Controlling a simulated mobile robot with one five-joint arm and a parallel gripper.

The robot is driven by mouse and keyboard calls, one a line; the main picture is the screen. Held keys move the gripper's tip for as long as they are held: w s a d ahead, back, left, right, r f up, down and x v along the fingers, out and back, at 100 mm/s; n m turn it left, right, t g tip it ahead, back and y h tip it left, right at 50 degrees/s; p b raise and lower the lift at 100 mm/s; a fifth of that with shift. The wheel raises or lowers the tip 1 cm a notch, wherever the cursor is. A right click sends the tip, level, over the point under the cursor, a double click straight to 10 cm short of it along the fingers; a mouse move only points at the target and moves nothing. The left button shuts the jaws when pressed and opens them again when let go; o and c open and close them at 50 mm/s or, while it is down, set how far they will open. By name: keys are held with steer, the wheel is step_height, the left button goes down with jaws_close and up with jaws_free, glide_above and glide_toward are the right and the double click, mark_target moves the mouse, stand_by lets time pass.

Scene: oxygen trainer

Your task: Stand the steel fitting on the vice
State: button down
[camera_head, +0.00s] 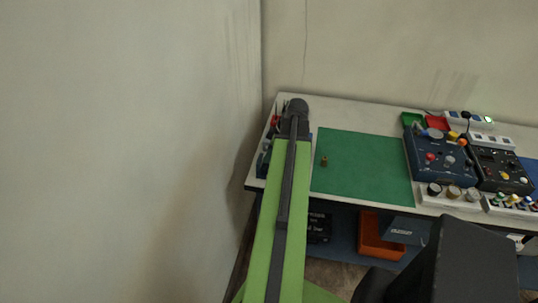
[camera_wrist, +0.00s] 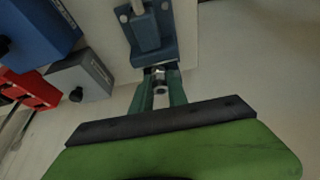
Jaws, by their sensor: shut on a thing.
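In the wrist view my gripper (camera_wrist: 160,82) is shut on a small steel fitting (camera_wrist: 160,73), which shows as a shiny grey piece between the two dark green fingers. A blue vice (camera_wrist: 153,50) with a light grey bar lies just beyond the fingertips. The fitting is close to the vice's near edge; I cannot tell whether they touch. In the head view my arm reaches over the left end of the bench and hides the fitting and most of what is beneath it.
The wrist view shows a grey box (camera_wrist: 82,77), a blue box (camera_wrist: 36,38) and a red one (camera_wrist: 27,90) at left. In the head view a green mat (camera_head: 365,165) holds a small brownish piece (camera_head: 324,161). Dark instrument boxes (camera_head: 440,160) stand at right.

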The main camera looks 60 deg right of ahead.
steer(key=shift+f+b, duration=1.2)
steer(key=shift+f, duration=0.15)
steer(key=c, duration=1.2)
jaws_free()
steer(key=shift+r, duration=0.1)
steer(key=p+v, duration=1.6)
steer(key=v, duration=0.1)
steer(key=shift+r, duration=0.15)
steer(key=shift+s, duration=0.1)
